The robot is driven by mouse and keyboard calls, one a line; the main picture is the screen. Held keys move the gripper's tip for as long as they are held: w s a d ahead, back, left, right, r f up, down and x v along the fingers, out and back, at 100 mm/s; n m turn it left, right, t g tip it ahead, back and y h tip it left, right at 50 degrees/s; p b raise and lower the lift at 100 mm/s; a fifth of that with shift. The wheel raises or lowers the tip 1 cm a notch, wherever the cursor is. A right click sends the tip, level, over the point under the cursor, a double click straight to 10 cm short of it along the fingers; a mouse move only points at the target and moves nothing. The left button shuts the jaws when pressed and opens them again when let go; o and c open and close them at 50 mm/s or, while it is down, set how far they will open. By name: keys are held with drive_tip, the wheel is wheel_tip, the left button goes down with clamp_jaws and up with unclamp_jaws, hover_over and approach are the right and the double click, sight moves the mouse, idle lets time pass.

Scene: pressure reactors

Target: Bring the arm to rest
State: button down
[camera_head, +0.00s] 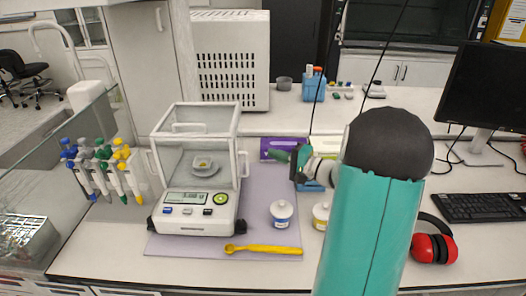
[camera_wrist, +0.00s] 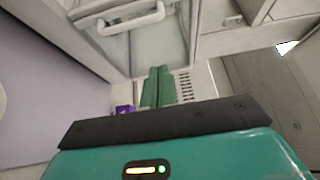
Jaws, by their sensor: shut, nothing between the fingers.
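My gripper (camera_head: 284,155) is at the end of my teal arm, raised above the bench just right of the analytical balance (camera_head: 195,212). Its green fingers point left toward the balance and are shut with nothing between them. In the wrist view the closed green fingers of my gripper (camera_wrist: 158,85) show side by side, and the balance's glass case with its white handle (camera_wrist: 130,20) is beyond them. A small dish with yellowish contents sits on the balance pan inside the case. My forearm hides part of the bench on the right.
A yellow spatula (camera_head: 263,249) and two white-lidded jars, one blue-labelled (camera_head: 281,213) and one yellow-labelled (camera_head: 320,215), are at the front. A rack of pipettes (camera_head: 103,170) stands left. Red ear muffs (camera_head: 433,246), a keyboard (camera_head: 485,207) and a monitor (camera_head: 485,90) are right.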

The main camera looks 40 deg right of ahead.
drive_tip(key=shift+v, duration=2)
